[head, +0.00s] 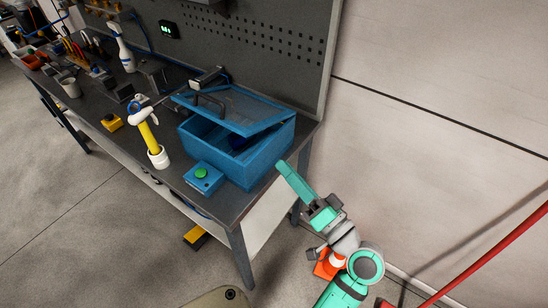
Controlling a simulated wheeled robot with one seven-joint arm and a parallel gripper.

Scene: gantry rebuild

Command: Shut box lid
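The blue box (258,160) stands on the workbench near its right end. Its blue lid (245,108) is partly open and tilted, with a dark gap between it and the front rim. A dark handle (208,103) is at the lid's left side. Something dark blue shows inside the box; most of the inside is hidden by the lid. My gripper (284,168) is at the end of the teal arm, just right of the box's front right corner and lower in the picture than the lid. Whether it touches the box, or is open or shut, I cannot tell.
A blue button box with a green button (202,173) sits in front of the box. A wall closes off the right.

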